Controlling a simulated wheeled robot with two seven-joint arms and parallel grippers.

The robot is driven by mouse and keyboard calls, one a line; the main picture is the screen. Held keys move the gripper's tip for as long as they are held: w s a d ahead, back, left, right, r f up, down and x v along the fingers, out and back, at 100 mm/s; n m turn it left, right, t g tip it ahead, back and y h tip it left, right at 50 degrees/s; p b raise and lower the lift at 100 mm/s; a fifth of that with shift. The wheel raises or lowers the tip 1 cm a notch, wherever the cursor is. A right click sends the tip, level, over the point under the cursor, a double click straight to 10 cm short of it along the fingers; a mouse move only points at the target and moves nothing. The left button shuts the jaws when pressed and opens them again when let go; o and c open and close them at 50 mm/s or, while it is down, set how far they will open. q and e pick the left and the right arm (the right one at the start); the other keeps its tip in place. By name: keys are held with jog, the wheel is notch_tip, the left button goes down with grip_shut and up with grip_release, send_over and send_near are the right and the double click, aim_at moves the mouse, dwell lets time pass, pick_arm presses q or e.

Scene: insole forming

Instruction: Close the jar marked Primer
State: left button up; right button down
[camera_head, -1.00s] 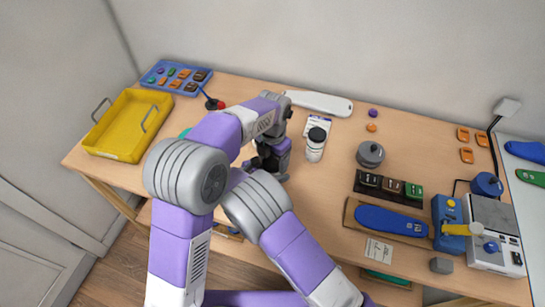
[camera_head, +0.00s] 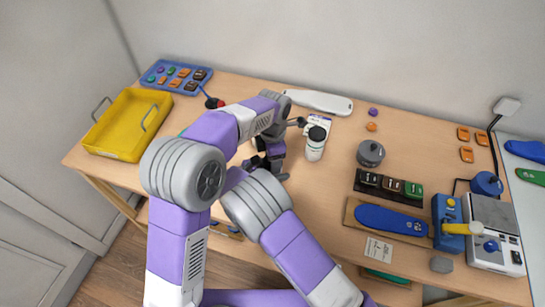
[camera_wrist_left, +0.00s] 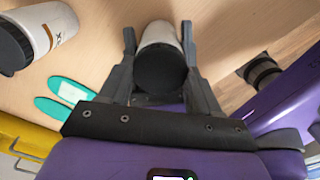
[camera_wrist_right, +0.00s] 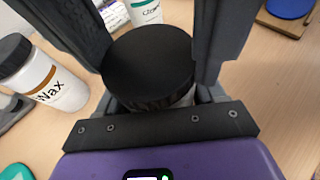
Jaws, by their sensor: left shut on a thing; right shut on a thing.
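In the left wrist view my left gripper (camera_wrist_left: 158,32) is shut around a pale jar (camera_wrist_left: 159,33) with a dark round top facing the camera. I cannot tell whether that top is a lid or an open mouth. In the right wrist view my right gripper (camera_wrist_right: 150,45) is shut around a black ribbed lid (camera_wrist_right: 148,68). A little white shows under its edge, but what is below is mostly hidden. No Primer label is readable.
A Wax jar (camera_wrist_right: 45,80) and a second labelled jar (camera_wrist_right: 146,11) stand close by. In the head view a white jar with a black lid (camera_head: 315,143) stands right of my grippers. A yellow tray (camera_head: 128,128) is at the left. Insole and stamp-like blocks are at the right.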

pick_arm(q)
jog(key=o, duration=1.2)
jog(key=shift+r, duration=2.3)
jog(key=shift+c, duration=0.5)
jog(key=n, duration=0.1)
jog(key=r+n, duration=0.1)
jog(key=n, duration=0.1)
jog(key=shift+r, duration=0.25)
jog(key=r+n, duration=0.1)
jog(key=n, duration=0.1)
jog(key=r+n, duration=0.1)
jog(key=n, duration=0.1)
